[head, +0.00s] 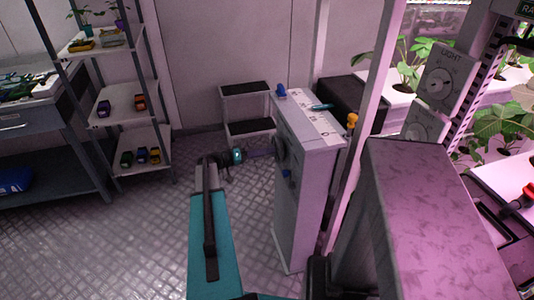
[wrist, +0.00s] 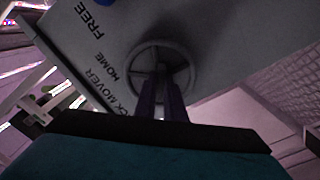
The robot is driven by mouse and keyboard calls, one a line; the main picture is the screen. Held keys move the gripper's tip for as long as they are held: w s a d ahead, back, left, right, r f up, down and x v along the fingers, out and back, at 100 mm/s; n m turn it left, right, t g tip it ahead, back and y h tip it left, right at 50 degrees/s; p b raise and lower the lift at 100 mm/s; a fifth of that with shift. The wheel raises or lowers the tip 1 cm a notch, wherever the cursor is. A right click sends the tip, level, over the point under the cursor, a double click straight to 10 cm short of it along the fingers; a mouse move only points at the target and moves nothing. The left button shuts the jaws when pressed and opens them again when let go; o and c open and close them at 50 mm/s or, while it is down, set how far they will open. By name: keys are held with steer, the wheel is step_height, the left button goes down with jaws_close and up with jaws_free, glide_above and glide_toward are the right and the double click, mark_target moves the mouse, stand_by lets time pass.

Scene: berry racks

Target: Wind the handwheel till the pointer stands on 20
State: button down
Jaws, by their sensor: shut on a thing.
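The handwheel (head: 280,152) is a grey round wheel on the left face of a pale upright cabinet (head: 298,215). In the wrist view the handwheel (wrist: 190,71) is a ring with its hub near the middle. My gripper (head: 272,153) reaches it from the left. My purple fingers (wrist: 161,84) are shut on the handwheel at its middle; the exact contact is partly hidden. A white scale (head: 311,116) with black marks runs along the cabinet top. A small teal pointer (head: 321,107) lies across its middle part; the numbers are too small to read surely.
A blue knob (head: 281,91) stands at the cabinet's back top corner. A grey step stool (head: 247,103) stands behind. A grey box (head: 430,200) and a post are close at right. Shelves (head: 130,105) stand at left; the floor between is clear.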

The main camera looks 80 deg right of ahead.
steer(key=shift+s+d+r+n, duration=0.15)
steer(key=shift+r+n, duration=0.05)
steer(key=shift+n, duration=0.1)
